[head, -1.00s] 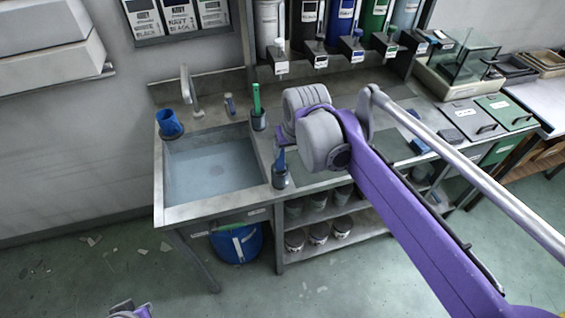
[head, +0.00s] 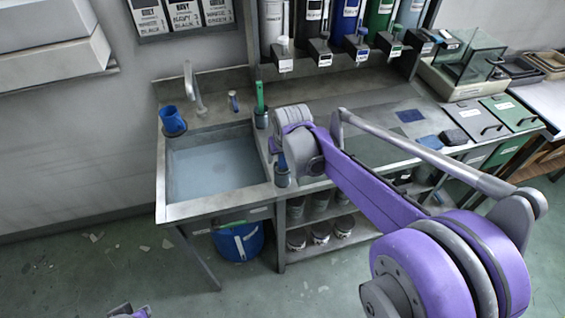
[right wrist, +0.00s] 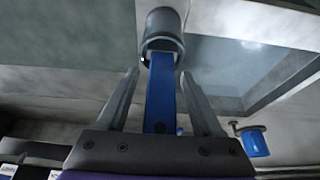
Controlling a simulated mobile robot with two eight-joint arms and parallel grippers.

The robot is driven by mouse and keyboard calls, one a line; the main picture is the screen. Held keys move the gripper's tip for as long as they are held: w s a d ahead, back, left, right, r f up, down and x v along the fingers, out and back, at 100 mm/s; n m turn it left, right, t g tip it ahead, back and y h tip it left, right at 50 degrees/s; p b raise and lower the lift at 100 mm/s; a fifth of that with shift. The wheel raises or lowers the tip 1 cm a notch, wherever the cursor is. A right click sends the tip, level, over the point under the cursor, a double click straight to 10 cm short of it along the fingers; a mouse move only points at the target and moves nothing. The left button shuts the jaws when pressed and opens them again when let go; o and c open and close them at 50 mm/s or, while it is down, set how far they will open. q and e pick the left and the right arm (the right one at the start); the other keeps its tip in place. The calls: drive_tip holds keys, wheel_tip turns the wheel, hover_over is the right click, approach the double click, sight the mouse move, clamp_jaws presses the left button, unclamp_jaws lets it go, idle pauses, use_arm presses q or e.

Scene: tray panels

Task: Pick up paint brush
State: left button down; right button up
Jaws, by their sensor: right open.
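A blue paint brush handle (right wrist: 160,95) stands in a grey cup (right wrist: 163,40) in the right wrist view. In the head view that cup (head: 283,180) is at the sink unit's front edge, mostly behind my arm. My right gripper (right wrist: 160,74) is open, with one finger on each side of the blue handle, apart from it. In the head view this gripper is largely hidden by its own arm. A second brush with a green handle (head: 260,96) stands in another dark cup (head: 261,119) further back.
The sink basin (head: 215,165) lies left of the cups, with a tap (head: 193,88) and a blue mug (head: 172,120) on its rim. Paint dispensers (head: 320,50) stand behind.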

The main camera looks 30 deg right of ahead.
clamp_jaws()
idle(0.3)
